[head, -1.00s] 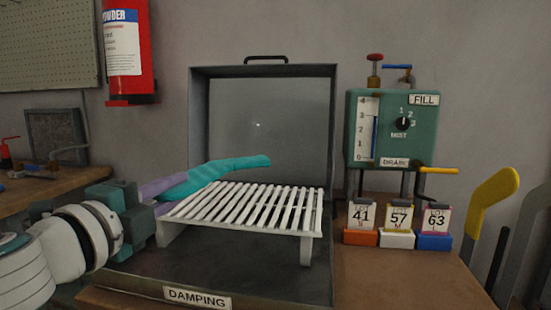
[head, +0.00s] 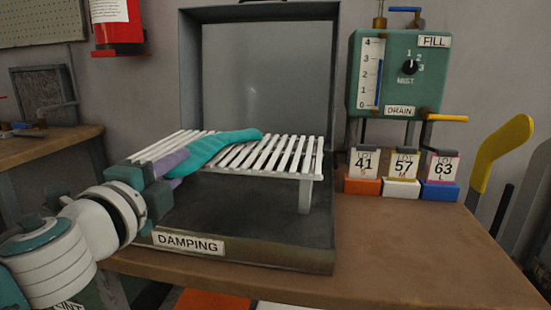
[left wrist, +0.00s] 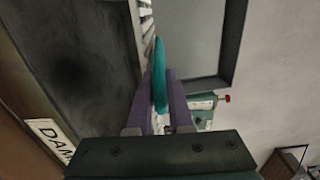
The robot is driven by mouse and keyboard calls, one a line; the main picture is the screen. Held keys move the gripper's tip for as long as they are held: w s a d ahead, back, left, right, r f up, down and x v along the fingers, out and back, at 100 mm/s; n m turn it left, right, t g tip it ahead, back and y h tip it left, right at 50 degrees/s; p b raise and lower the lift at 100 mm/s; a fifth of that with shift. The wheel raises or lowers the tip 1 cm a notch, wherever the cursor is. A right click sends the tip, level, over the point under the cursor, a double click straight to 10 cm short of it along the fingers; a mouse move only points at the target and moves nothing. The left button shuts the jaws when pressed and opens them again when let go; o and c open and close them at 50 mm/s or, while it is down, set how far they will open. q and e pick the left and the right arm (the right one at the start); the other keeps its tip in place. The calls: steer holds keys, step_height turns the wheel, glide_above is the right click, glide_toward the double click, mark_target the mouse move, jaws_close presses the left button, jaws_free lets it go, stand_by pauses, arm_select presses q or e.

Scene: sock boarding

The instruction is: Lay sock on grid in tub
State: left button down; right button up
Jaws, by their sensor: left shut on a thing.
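The teal sock (head: 215,150) stretches from my left gripper (head: 175,163) across the white slatted grid (head: 285,153) in the head view. Whether the sock rests on the slats or hangs just above them I cannot tell. The left gripper, with purple fingers, is shut on the sock's near end at the grid's front left. In the left wrist view the sock (left wrist: 161,75) stands between the two fingers. The grid stands on legs inside the grey tub (head: 300,252), labelled DAMPING, whose lid is upright behind it. My right gripper is not in view.
A green fill and drain box (head: 425,85) with a yellow lever (head: 445,118) is right of the tub. Several lot cards in coloured holders (head: 401,188) stand below it. The bench (head: 400,245) in front of them is clear. A yellow-topped upright form (head: 503,145) is at far right.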

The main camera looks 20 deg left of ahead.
arm_select(q)
steer(key=shift+c, duration=2)
jaws_free()
steer(key=shift+f, duration=0.1)
steer(key=shift+f+b, duration=0.5)
steer(key=shift+b, duration=0.05)
